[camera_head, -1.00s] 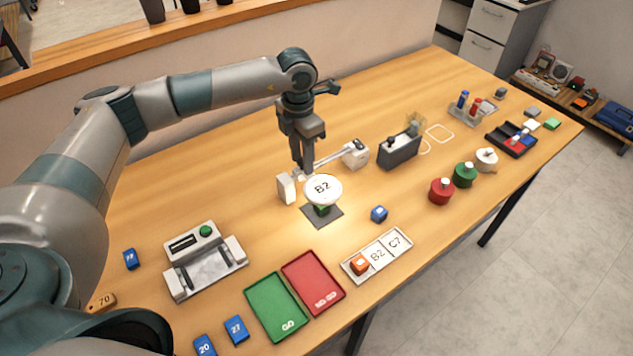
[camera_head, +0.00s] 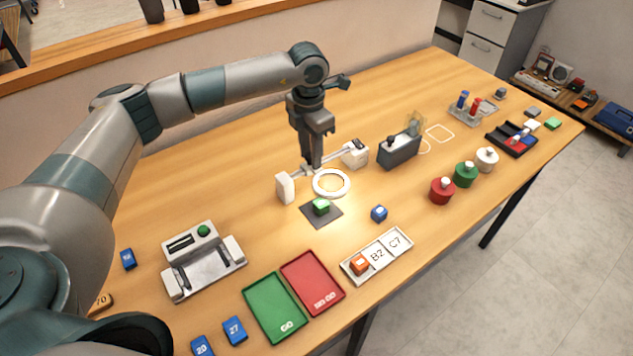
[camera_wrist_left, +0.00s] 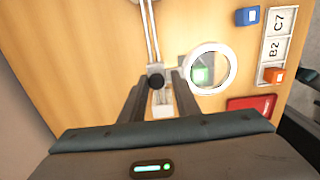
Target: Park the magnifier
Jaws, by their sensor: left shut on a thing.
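The magnifier (camera_head: 331,183) is a white ring lens on a slider that rides a metal rail between two white end blocks. In the head view its ring is behind the green block (camera_head: 321,206), which sits on a dark square pad (camera_head: 330,217). My left gripper (camera_head: 312,166) reaches down to the rail and is shut on the magnifier's slider. In the left wrist view the ring (camera_wrist_left: 210,69) is right of my fingers (camera_wrist_left: 158,95), and part of the green block shows through it. The contact itself is partly hidden. My right gripper is not in view.
A dark box (camera_head: 399,150) stands right of the rail's end block (camera_head: 354,154). A blue cube (camera_head: 379,213) and a labelled tray (camera_head: 377,255) are in front. Green (camera_head: 275,308) and red (camera_head: 313,282) trays and a grey device (camera_head: 203,261) are at the front left.

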